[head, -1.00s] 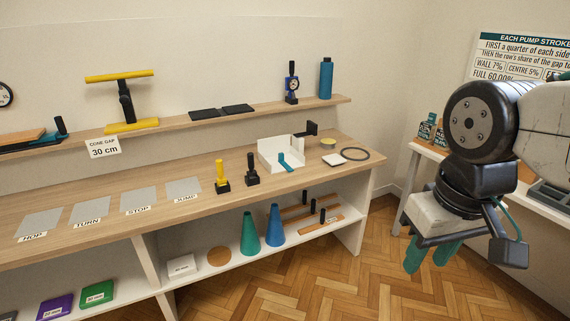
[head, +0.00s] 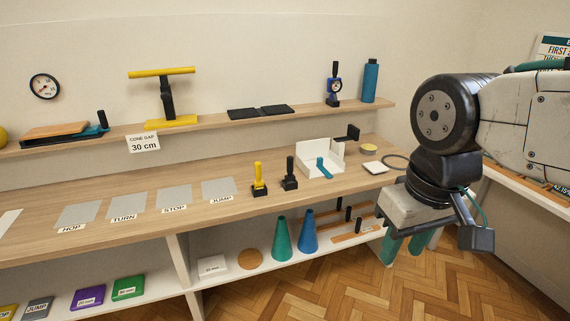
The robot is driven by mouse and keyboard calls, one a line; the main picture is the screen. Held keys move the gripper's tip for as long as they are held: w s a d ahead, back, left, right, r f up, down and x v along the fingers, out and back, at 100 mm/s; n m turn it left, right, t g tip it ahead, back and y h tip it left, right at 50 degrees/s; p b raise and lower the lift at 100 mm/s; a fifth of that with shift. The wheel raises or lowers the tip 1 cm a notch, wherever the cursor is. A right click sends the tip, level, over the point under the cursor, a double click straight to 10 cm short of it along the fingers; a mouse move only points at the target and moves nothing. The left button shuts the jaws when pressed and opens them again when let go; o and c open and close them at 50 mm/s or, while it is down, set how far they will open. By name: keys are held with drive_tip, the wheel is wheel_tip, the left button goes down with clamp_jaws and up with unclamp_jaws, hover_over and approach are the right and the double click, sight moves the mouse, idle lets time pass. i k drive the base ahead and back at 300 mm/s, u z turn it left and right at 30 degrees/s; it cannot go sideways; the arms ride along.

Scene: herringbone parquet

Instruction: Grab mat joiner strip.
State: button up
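No thing in the head view is labelled as the mat joiner strip, and I cannot tell for sure which one it is. Strip-like things are the wooden strips with black upright handles (head: 345,238) on the lower shelf at right, partly hidden by the blue cone. My gripper (head: 408,246) hangs at the right, pointing down, in front of the bench's right end. Its two teal fingers stand apart with nothing seen between them.
The wooden bench (head: 100,243) holds grey cards, yellow and black handled tools (head: 259,181) and a white open box (head: 334,146) with a teal piece. Green (head: 283,240) and blue (head: 308,233) cones stand below. The parquet floor (head: 350,295) in front is clear.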

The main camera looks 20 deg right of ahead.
sight(319, 159)
drive_tip(key=u, duration=0.1)
drive_tip(key=i, duration=0.7)
drive_tip(key=z, duration=0.55)
drive_tip(key=i, duration=0.65)
drive_tip(key=z, duration=0.55)
